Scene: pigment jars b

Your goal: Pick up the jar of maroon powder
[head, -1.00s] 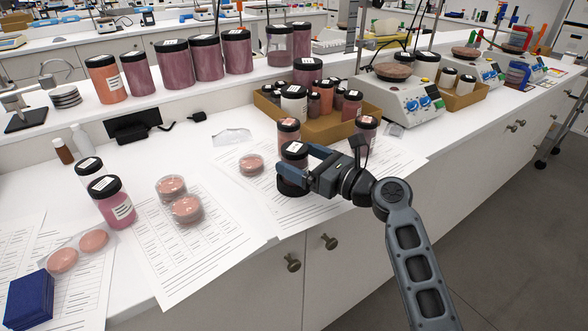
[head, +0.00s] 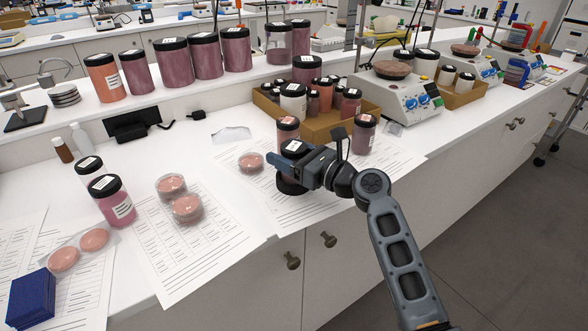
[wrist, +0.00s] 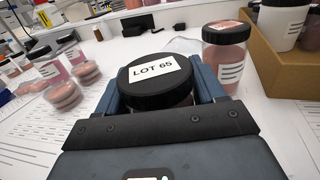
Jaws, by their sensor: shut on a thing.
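My gripper (head: 291,162) is shut on a jar with a black lid (head: 294,147), which stands upright between the fingers near the front of the bench. In the wrist view the black lid (wrist: 155,80) carries a white label reading LOT 65, and a finger lies on each side of the jar. Little of its contents shows, so the powder's colour is hard to tell. I cannot tell whether its base touches the bench. Another jar of pinkish-brown powder (head: 288,128) stands just behind, and a jar of darker mauve powder (head: 364,135) stands to the right.
A cardboard tray (head: 330,130) of small jars is behind my gripper. Large jars (head: 173,66) line the raised shelf. A hotplate (head: 397,98) stands right of the tray. Paper sheets cover the bench front.

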